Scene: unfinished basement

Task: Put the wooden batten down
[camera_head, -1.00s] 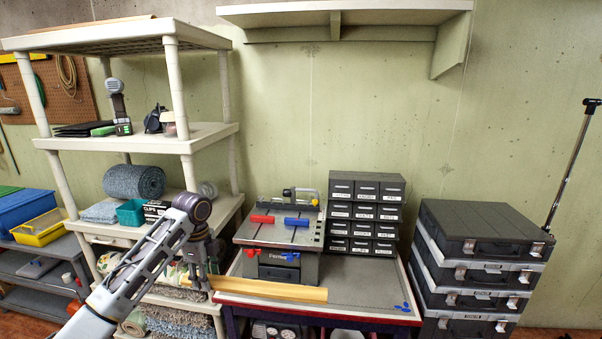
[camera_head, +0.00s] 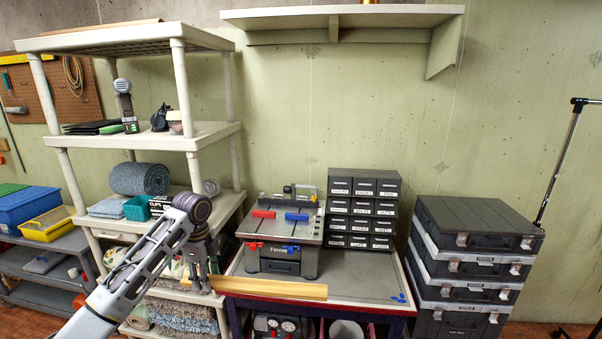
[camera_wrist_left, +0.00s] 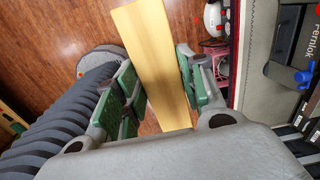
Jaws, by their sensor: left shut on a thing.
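The wooden batten (camera_head: 270,289) is a long, pale yellow strip. In the head view it lies roughly level across the front edge of the workbench (camera_head: 365,287). My left gripper (camera_head: 199,283) is shut on it near its left end, between the shelf unit and the bench. In the left wrist view the batten (camera_wrist_left: 152,45) runs between the green finger pads (camera_wrist_left: 158,88), with wooden floor below it and the bench on the right. I cannot tell whether the batten touches the bench. My right gripper is not in view.
A grey bench tool (camera_head: 282,230) and a dark drawer cabinet (camera_head: 362,208) stand at the back of the bench. Its front right top is mostly clear. Stacked black cases (camera_head: 475,235) stand to the right, a loaded shelf unit (camera_head: 205,135) to the left.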

